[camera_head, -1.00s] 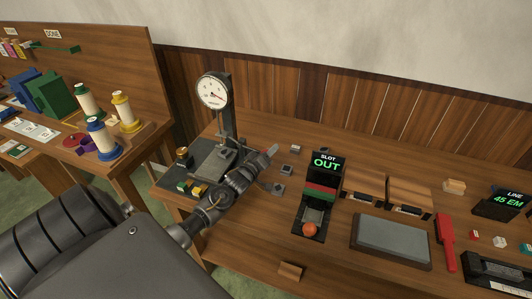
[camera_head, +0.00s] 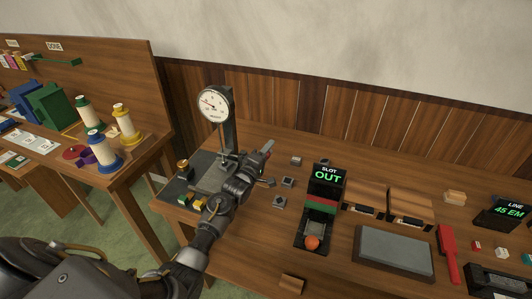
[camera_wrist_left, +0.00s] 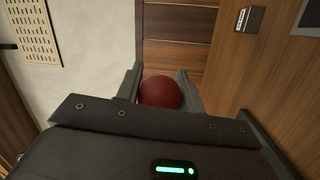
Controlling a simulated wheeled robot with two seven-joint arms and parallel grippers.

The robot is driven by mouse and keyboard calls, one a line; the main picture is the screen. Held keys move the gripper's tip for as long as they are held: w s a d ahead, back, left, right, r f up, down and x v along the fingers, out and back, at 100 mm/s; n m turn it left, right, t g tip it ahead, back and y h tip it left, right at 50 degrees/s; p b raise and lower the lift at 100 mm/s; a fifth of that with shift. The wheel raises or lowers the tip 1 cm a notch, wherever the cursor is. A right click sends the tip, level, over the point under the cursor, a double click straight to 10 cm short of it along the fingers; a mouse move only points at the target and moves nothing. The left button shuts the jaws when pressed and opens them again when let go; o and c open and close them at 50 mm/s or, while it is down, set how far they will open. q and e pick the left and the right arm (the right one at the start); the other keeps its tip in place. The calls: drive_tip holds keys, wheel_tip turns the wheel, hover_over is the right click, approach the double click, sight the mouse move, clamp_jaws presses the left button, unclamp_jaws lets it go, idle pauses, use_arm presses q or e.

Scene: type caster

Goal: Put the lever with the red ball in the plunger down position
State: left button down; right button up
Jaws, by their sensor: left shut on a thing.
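The dial gauge (camera_head: 214,104) stands on a dark post at the left end of the bench, with a small grey plate (camera_head: 208,178) below it. My left gripper (camera_head: 266,151) is just right of the post. In the left wrist view a dark red ball (camera_wrist_left: 161,92) sits between the two fingers, which are shut on it. The lever's arm is hidden behind the gripper in both views. My right gripper is not in view.
A black slot stand reading OUT (camera_head: 328,175), with an orange ball (camera_head: 312,242), stands to the right. Small grey blocks (camera_head: 288,182) lie between it and my gripper. A grey slab (camera_head: 394,251) lies further right. Thread spools (camera_head: 126,124) stand on the left bench.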

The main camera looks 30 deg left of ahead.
use_arm(q)
drive_tip(key=shift+a+r, duration=0.1)
drive_tip(key=shift+r, duration=0.15)
drive_tip(key=c, duration=0.9)
unclamp_jaws()
drive_tip(key=shift+f, duration=0.1)
drive_tip(key=shift+s+f, duration=0.2)
drive_tip(key=shift+s, duration=0.25)
drive_tip(key=s+a+f+b, duration=0.1)
drive_tip(key=s+b, duration=0.1)
drive_tip(key=s, duration=0.7)
drive_tip(key=shift+s, duration=0.35)
